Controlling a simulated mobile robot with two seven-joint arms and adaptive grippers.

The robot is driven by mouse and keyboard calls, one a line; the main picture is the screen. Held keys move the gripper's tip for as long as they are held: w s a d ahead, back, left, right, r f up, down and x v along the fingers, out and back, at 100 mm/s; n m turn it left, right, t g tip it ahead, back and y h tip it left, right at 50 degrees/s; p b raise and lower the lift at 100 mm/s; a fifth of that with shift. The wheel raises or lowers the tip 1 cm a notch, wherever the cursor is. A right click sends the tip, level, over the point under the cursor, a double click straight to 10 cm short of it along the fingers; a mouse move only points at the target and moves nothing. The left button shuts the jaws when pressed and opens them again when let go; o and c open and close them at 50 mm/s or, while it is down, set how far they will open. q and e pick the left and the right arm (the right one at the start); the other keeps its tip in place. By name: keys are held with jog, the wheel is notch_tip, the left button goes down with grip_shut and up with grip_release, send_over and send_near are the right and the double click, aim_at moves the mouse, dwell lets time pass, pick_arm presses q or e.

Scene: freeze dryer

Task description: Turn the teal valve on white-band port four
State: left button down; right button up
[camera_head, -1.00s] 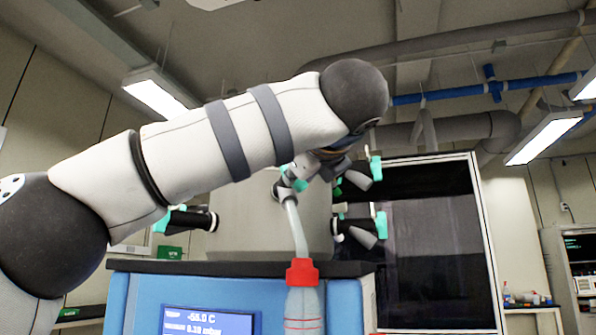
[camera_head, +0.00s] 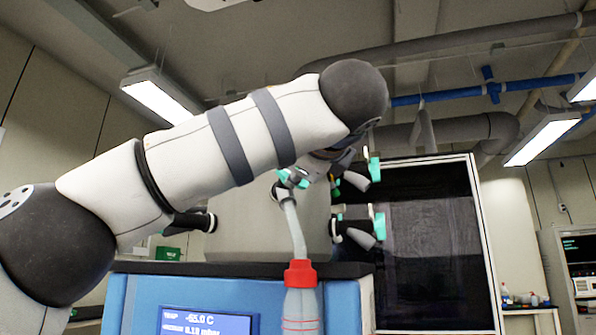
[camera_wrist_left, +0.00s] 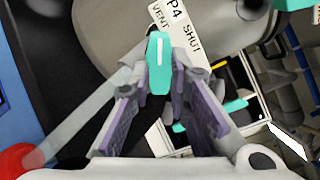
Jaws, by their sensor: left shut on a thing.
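The teal valve (camera_wrist_left: 158,62) shows in the left wrist view between my left gripper's fingers, in front of a white label (camera_wrist_left: 180,25) reading P4, VENT and SHUT. My left gripper (camera_wrist_left: 159,82) is shut on its handle, with purple-grey pads on either side. In the head view the teal valve (camera_head: 292,178) sits on the front port, above a glass flask (camera_head: 301,305) with a red collar (camera_head: 300,273). My forearm hides much of the gripper there. The handle's exact angle against the label is hard to tell. My right gripper is not in view.
The grey drum (camera_head: 240,230) stands on a blue freeze dryer with a display (camera_head: 208,322). Other teal-handled ports (camera_head: 375,170) (camera_head: 380,225) stick out close on the right, and another black port (camera_head: 205,220) on the left. A dark framed panel (camera_head: 430,260) stands behind.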

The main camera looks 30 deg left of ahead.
pick_arm(q)
jog(key=shift+s+r, duration=0.1)
jog(key=shift+r, duration=0.05)
jog(key=c, duration=1.5)
grip_release()
jog(key=shift+a, duration=0.1)
jog(key=v, duration=1.2)
